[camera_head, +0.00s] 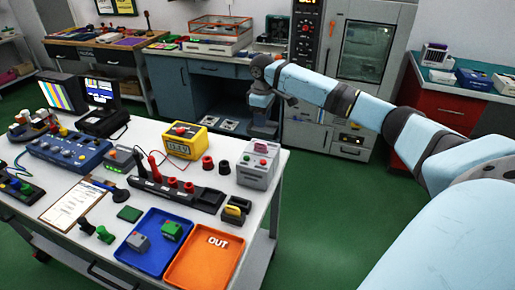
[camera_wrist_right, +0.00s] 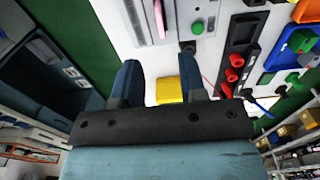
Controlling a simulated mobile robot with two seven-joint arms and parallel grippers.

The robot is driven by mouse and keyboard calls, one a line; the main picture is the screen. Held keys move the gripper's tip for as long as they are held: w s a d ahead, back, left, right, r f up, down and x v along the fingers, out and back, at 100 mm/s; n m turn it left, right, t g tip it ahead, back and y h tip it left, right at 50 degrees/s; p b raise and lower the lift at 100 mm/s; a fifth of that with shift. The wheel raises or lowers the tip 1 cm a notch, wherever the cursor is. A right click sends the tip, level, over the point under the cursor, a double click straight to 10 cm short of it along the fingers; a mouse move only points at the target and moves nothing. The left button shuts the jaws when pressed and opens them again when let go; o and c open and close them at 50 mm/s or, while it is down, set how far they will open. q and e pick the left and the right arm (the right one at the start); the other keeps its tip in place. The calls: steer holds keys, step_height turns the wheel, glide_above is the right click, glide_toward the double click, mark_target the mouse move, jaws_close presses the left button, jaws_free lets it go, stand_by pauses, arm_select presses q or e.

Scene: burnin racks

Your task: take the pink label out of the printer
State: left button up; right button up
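In the right wrist view, a pale body that looks like the printer (camera_wrist_right: 181,12) is cut off by the top edge. The pink label (camera_wrist_right: 160,18) shows there as a narrow upright strip, beside a green button. My left gripper is out of view.
A yellow meter (camera_head: 187,140) and a black strip with red knobs (camera_head: 172,187) stand left of the printer. A blue tray (camera_head: 130,258) and an orange OUT tray (camera_head: 190,280) lie in front. Green floor (camera_head: 335,190) is clear right of the table.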

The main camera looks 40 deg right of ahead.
mark_target(261, 144)
steer(key=f, duration=1.1)
steer(key=shift+w+a+f, duration=0.1)
steer(key=shift+w+f, duration=0.05)
steer(key=shift+w, duration=0.05)
steer(key=shift+c, duration=0.4)
jaws_close()
